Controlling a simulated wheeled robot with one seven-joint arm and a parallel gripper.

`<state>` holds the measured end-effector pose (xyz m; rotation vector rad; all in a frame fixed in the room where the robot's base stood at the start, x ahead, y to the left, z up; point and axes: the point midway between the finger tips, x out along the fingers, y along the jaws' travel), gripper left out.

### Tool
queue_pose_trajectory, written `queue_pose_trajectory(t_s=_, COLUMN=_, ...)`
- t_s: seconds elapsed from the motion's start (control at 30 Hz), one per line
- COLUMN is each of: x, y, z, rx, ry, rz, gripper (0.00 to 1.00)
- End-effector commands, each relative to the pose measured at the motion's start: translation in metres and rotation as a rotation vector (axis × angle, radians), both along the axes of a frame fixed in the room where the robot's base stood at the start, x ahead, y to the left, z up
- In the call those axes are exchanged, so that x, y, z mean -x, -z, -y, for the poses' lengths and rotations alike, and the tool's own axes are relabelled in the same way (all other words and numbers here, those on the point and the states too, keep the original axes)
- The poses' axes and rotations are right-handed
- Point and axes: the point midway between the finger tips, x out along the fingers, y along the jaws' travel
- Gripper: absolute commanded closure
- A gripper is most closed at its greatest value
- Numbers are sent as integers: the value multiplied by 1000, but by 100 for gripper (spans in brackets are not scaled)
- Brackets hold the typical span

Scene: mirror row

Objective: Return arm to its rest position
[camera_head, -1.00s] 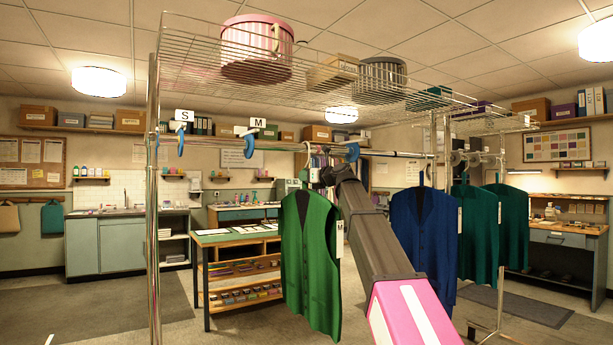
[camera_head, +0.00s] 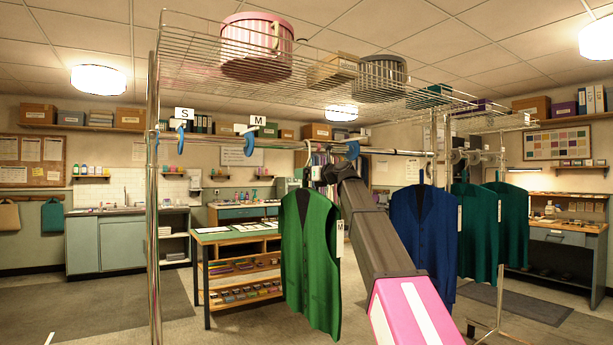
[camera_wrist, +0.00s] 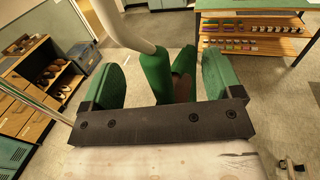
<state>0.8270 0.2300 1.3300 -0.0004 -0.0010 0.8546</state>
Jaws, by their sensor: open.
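A green vest (camera_head: 309,255) with an M tag hangs on a hanger from the chrome rail (camera_head: 267,148), right of the M size marker (camera_head: 257,121). My gripper (camera_head: 318,174) is at the top of this hanger, just below the rail. In the wrist view my gripper (camera_wrist: 161,66) is open, with its two green-padded fingers apart. Part of the green vest (camera_wrist: 155,76) and a pale hook or tube show between the fingers. Whether the fingers touch the hanger cannot be told.
A wire shelf above the rail carries a pink striped box (camera_head: 256,47) and other boxes. A blue vest (camera_head: 422,232) and teal garments (camera_head: 475,230) hang at right, close to my arm. A table (camera_head: 235,235) stands behind. The floor at front left is clear.

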Motion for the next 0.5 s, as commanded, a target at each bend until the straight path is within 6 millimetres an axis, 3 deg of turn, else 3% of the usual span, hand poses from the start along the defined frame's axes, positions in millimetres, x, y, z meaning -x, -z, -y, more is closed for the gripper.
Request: queue_pose_trajectory(t_s=0.5, x=19, y=0, z=20, rx=-1, ry=0, rz=1, gripper=15)
